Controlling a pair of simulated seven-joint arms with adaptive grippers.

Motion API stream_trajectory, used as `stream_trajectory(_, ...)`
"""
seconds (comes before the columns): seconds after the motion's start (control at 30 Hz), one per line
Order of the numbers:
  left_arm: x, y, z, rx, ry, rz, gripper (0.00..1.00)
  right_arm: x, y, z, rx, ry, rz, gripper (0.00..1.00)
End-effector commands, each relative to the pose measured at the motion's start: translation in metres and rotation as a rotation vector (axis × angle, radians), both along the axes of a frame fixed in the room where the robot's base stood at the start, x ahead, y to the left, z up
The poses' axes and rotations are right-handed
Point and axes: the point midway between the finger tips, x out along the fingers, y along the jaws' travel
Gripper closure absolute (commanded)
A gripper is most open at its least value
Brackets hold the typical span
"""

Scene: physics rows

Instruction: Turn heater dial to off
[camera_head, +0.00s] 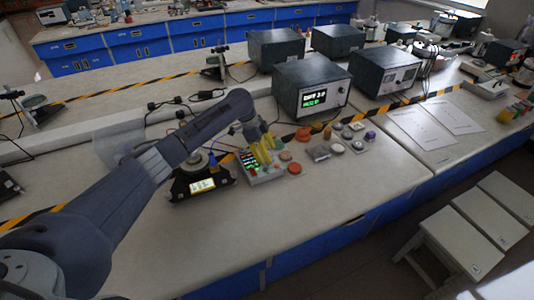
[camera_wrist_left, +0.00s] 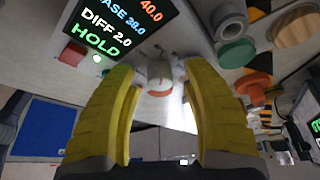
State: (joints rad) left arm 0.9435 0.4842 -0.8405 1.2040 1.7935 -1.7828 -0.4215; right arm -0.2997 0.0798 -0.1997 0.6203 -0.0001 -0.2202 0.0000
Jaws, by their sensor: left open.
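The heater's panel (camera_head: 266,178) is a small light-grey box on the bench, partly hidden by my left gripper in the head view. Its display (camera_wrist_left: 110,22) shows 40.0, DIFF 2.0 and HOLD in the left wrist view. The dial (camera_wrist_left: 159,74) is a pale round knob with a red mark. My left gripper (camera_head: 262,153) has yellow fingers and points down over the panel. In the left wrist view its open fingers (camera_wrist_left: 158,80) stand on either side of the dial; I cannot tell whether they touch it. My right gripper is not in view.
A black device with a lit screen (camera_head: 202,186) stands just left of the panel. Several caps and small parts (camera_head: 338,148) lie to its right. Dark instrument boxes (camera_head: 310,88) stand behind. The bench front is clear.

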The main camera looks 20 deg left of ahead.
Motion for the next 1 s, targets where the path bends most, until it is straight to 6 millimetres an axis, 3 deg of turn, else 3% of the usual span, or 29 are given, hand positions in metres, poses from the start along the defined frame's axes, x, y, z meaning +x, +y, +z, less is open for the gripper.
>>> stream_trajectory(0.1, -0.0001, -0.0001, 0.0001, 0.000, 0.000, 0.000, 0.54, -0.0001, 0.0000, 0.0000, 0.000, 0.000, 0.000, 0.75)
stream_trajectory(0.5, -0.0001, -0.0001, 0.0004, 0.000, 0.000, 0.000, 1.00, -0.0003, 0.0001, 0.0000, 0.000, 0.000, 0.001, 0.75)
stream_trajectory(1.0, -0.0001, -0.0017, 0.0008, -0.003, -0.001, 0.002, 1.00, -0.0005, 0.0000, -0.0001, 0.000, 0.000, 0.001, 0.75)
